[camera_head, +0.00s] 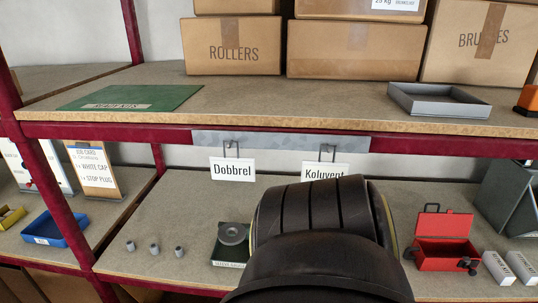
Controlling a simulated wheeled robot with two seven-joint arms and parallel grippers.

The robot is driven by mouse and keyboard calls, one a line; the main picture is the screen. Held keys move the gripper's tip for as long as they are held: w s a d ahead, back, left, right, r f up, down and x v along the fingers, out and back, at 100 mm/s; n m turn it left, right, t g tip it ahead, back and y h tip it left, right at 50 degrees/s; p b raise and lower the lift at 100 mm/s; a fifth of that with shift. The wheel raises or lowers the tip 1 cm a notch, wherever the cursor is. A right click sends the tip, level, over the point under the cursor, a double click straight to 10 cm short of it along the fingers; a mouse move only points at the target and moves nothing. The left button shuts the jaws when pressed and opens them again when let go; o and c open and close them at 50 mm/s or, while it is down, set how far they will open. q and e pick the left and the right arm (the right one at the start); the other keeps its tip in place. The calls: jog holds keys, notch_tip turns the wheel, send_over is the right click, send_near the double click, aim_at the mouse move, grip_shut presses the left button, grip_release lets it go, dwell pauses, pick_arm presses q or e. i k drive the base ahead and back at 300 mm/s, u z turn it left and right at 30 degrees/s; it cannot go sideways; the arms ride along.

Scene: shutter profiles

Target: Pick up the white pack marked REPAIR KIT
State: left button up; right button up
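Neither of my grippers is in view. A large black link of my own arm fills the bottom middle and hides part of the lower shelf.
An open red box (445,250) sits left of the packs. A green-grey case (508,200) stands behind them. The upper shelf edge (440,143) overhangs the lower shelf.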

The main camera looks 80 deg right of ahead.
aim_at(499, 270)
jog(key=z, duration=1.3)
jog(key=k, duration=0.2)
jog(key=z, duration=3.05)
jog(key=i, duration=0.5)
